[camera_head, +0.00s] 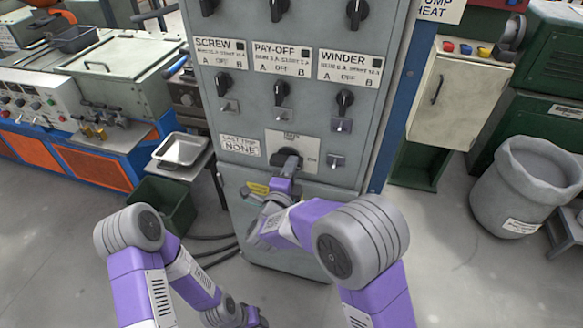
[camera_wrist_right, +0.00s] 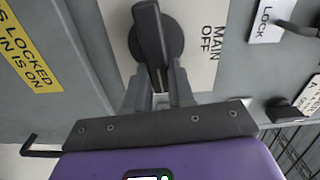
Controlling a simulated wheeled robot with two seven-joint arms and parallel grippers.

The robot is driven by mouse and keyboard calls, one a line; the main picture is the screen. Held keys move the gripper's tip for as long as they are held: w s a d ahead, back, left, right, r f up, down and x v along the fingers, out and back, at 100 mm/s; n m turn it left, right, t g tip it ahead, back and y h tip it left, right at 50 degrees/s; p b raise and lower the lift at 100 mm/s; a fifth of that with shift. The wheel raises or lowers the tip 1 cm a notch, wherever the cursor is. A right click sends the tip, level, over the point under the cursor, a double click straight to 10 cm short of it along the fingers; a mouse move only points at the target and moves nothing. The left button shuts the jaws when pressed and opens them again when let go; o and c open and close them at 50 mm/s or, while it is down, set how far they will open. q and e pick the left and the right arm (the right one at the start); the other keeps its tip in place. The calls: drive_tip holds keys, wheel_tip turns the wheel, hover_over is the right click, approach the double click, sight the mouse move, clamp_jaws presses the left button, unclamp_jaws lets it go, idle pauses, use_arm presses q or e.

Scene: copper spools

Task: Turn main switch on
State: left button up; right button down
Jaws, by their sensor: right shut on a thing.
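The main switch is a black rotary handle (camera_head: 288,158) on a pale plate (camera_head: 305,143) low on the grey cabinet. The plate reads ON at its right side. In the right wrist view, the dark handle (camera_wrist_right: 152,35) stands on a round base beside the words MAIN OFF (camera_wrist_right: 211,40). My right gripper (camera_head: 286,172) reaches up to it from below. In the right wrist view, the two fingers (camera_wrist_right: 160,88) are shut on the handle's near end. My left gripper (camera_head: 256,318) hangs low at the bottom edge, away from the cabinet, and its jaws are too small to read.
Several labelled rotary switches sit above on the cabinet (camera_head: 290,25). A LAST TRIP NONE label (camera_head: 239,146) is left of the plate. A yellow label (camera_head: 257,187) is below it. A grey bin (camera_head: 520,190) stands at the right, and a dark green bin (camera_head: 165,207) at the left.

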drive_tip(key=shift+f+m, duration=0.1)
drive_tip(key=shift+m, duration=0.4)
drive_tip(key=c, duration=1)
unclamp_jaws()
drive_tip(key=shift+o, duration=0.2)
drive_tip(key=p+v, duration=0.1)
drive_tip(key=v, duration=0.6)
drive_tip(key=shift+s, duration=0.3)
